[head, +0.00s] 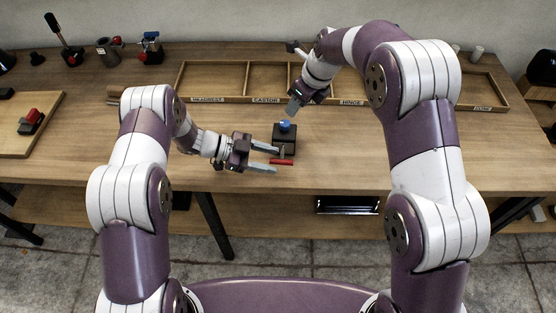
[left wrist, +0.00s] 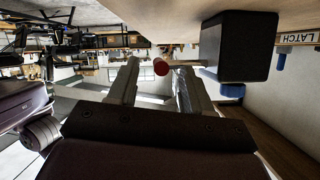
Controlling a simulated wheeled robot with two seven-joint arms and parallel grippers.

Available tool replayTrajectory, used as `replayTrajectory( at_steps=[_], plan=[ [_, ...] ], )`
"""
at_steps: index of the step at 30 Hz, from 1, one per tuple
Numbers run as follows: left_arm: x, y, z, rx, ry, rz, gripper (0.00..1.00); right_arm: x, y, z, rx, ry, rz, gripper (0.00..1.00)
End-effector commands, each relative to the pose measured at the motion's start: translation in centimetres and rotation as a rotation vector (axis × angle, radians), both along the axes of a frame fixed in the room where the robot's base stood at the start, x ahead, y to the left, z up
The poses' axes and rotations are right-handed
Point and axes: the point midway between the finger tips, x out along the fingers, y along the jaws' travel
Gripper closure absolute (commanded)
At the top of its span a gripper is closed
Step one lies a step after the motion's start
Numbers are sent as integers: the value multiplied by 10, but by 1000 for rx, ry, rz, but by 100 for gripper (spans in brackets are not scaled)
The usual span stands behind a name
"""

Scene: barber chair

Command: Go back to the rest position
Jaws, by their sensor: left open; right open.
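My left gripper (head: 277,160) is open over the front part of the table, its two fingers pointing right. A black block with a blue knob (head: 285,126) stands on the table just beyond the fingers. A red handle (head: 282,162) on a short metal stem shows at the fingertips. In the left wrist view the red handle's round end (left wrist: 161,66) appears between the open fingers (left wrist: 155,85), and the black block (left wrist: 238,46) is off to the right; I cannot tell whether the fingers touch the handle. My right gripper (head: 294,104) hangs in front of the tray, with no held thing visible; its fingers are partly hidden.
A wooden tray (head: 218,99) with labelled compartments lies along the back, partly hidden by my right arm. A board (head: 15,140) with a red-topped clamp (head: 31,121) is at the left. A joystick lever (head: 63,40) and small vises stand behind. The table right of the block is mostly clear.

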Motion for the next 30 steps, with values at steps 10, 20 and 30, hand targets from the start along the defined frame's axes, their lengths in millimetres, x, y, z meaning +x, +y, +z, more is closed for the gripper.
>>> replayTrajectory(
  at_steps=[10, 20, 30],
  plan=[
    [0, 72, 29, 1, -3, 1, 50, 0, 0, 0, 0, 0, 0, 57],
    [-1, 79, 32, 0, -4, -2, 50, 0, 0, 0, -5, -6, 22, 57],
    [55, 180, -8, 551, 149, 938, 50, -80, -52, -36, -351, -217, 1306, 57]
  ],
)
